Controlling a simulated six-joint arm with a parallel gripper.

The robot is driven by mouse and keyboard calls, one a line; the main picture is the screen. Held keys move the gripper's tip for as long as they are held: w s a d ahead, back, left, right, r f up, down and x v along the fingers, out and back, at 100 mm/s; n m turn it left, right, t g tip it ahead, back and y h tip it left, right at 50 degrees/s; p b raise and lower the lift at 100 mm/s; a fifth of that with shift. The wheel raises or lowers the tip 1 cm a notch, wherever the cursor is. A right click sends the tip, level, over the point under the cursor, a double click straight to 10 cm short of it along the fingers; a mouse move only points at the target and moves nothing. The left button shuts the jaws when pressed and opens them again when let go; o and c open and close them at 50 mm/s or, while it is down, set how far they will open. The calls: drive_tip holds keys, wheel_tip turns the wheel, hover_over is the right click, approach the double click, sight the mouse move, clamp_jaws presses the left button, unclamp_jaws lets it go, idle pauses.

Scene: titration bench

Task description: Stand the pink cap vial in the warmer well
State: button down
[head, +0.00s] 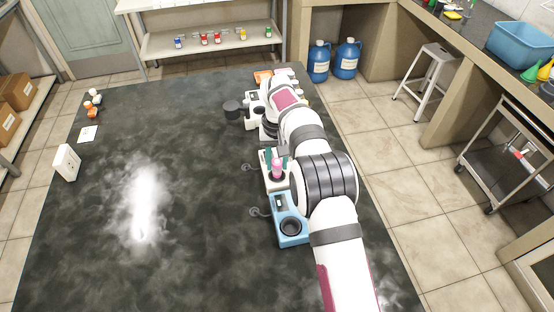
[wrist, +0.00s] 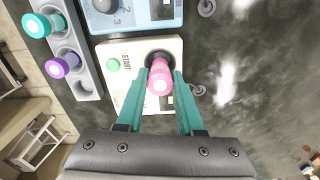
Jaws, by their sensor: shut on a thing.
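The pink cap vial (wrist: 160,82) is upright between the teal fingers of my gripper (wrist: 161,76), which is shut on it. In the wrist view it overlaps the dark round well of a white unit (wrist: 113,87) with a green button and the word START. In the head view the pink vial (head: 277,168) shows at the well of this white unit (head: 265,158). How deep its lower end sits is hidden. No label names either unit as the warmer.
A blue unit (head: 289,241) with an empty round well stands next to the white one. In the wrist view a grey rack (wrist: 83,76) holds a teal-capped vial (wrist: 36,25) and a purple-capped vial (wrist: 62,65). The table's left half is mostly clear.

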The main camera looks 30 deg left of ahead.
drive_tip(key=shift+f, duration=0.1)
idle(0.3)
drive_tip(key=shift+f, duration=0.45)
drive_tip(key=shift+f, duration=0.9)
idle(0.3)
drive_tip(key=shift+c, duration=0.3)
unclamp_jaws()
drive_tip(key=shift+r, duration=0.1)
drive_tip(key=shift+r, duration=2.9)
